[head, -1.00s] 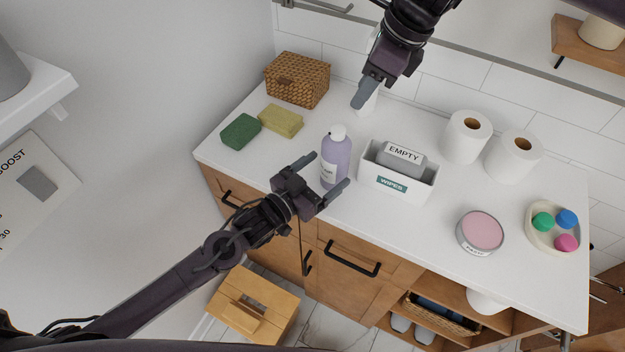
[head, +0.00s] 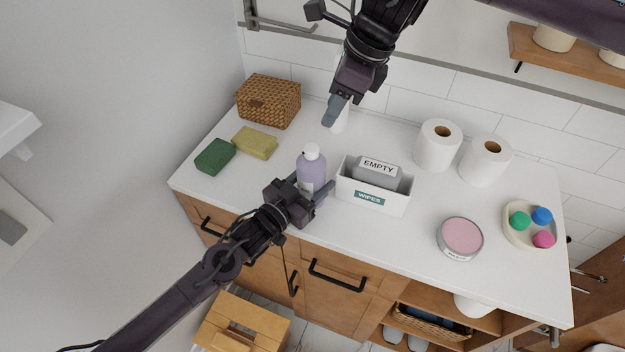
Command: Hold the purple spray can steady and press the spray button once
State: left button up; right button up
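The purple spray can (head: 311,168), with a white top (head: 312,152) and a pale label, stands upright near the counter's front edge. My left gripper (head: 314,182) is low at the can's front, its fingers apart with the lower part of the can between them. I see no clear grip on it. My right gripper (head: 333,112) hangs above the back of the counter, behind and up from the can, pointing down. Only one finger outline shows, so its opening is unclear. It partly hides a white object (head: 341,122) behind it.
Right of the can is a white wipes box (head: 372,202) with a grey EMPTY block (head: 377,173). Sponges (head: 215,157) and a wicker basket (head: 268,101) are left. Paper rolls (head: 437,148), a pink-topped tin (head: 461,237) and a tray (head: 517,236) are right.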

grip_shut()
dwell(1.6)
